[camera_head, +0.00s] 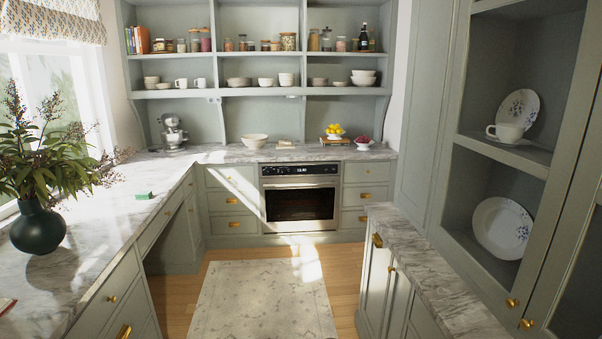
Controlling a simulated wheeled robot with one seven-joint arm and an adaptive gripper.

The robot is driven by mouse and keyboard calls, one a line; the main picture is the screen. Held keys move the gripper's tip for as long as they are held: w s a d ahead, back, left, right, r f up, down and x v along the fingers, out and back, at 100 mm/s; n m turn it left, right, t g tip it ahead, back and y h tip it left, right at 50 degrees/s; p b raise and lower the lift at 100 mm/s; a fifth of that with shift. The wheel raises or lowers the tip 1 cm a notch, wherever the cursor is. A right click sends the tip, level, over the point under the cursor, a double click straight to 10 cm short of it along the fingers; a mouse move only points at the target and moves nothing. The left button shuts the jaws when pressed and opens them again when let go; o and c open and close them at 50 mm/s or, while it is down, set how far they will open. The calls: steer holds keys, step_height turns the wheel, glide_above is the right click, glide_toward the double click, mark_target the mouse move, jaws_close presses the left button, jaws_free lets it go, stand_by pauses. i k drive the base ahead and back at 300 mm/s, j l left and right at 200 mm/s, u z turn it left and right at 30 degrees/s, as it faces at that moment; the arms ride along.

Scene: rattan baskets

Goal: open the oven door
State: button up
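The oven (300,197) is built into the grey-green cabinets under the back counter, a little right of the middle. Its door (300,204) has a dark glass window in a steel frame and looks shut. A horizontal handle (300,184) runs across the top of the door, below a dark control panel (300,169) with a small lit display. My gripper is not in view, and no part of my arm shows near the oven.
A pale patterned rug (262,300) lies on the wooden floor before the oven. A left counter (110,230) with a dark plant vase (38,230) and a right marble-topped cabinet (425,262) border the aisle. The floor between them looks clear.

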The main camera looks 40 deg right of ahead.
mark_target(326, 183)
steer(key=i+l+z, duration=0.75)
steer(key=i, duration=0.6)
steer(key=i+z, duration=0.4)
steer(key=i, duration=0.55)
steer(key=i+l, duration=0.1)
steer(key=i, duration=1.6)
steer(key=i+u, duration=0.1)
steer(key=i, duration=1.55)
steer(key=l, duration=0.1)
